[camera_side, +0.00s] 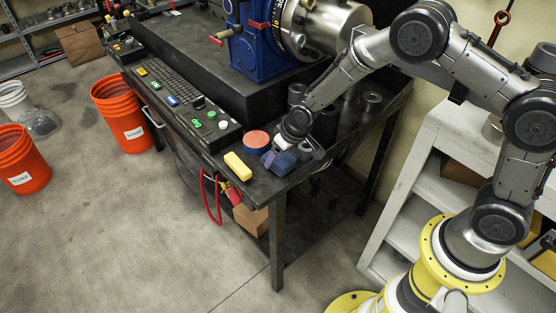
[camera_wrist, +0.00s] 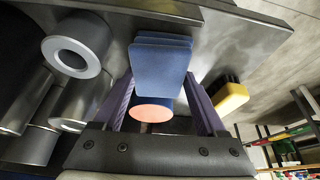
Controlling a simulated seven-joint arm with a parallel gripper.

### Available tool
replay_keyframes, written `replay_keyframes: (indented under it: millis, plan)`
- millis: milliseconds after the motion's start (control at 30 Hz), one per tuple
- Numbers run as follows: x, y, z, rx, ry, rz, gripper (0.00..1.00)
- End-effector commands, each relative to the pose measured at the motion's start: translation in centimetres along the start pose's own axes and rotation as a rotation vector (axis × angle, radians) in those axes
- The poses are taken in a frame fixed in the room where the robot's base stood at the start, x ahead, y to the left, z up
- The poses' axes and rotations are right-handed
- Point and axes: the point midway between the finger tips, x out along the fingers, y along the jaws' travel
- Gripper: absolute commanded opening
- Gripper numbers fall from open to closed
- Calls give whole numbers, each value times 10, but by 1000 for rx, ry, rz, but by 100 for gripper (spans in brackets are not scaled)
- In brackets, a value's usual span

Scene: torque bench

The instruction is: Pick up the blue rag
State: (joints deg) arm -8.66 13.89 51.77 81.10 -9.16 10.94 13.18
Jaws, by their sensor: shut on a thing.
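The blue rag (camera_side: 284,164) is a folded, layered pad at the near corner of the dark bench. In the wrist view the rag (camera_wrist: 163,62) sits between the two purple fingers of my gripper (camera_wrist: 159,82), with a finger against each side. My gripper (camera_side: 286,156) is shut on the rag in the side view, low over the bench top. I cannot tell whether the rag touches the bench. The fingers and hand hide part of it in the side view.
A round red-topped blue thing (camera_side: 256,140) and a yellow block (camera_side: 238,166) lie left of the rag. Metal cylinders (camera_side: 325,122) and a grey ring (camera_wrist: 77,57) stand close by. A keyboard and button panel (camera_side: 190,105) and a blue machine (camera_side: 258,42) are farther back.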

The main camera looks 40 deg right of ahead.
Motion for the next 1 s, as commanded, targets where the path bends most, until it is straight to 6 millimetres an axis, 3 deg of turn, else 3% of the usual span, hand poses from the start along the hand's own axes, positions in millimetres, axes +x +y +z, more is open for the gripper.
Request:
replay_keyframes:
  millis: [267,467,567,867,1000]
  plan:
    - [-2,0,-2,0,2,0,20]
    - [-19,0,-9,0,3,0,20]
    - [-36,0,-16,1,6,-1,20]
    - [-113,3,10,0,6,-1,20]
    - [-136,5,35,0,4,0,20]
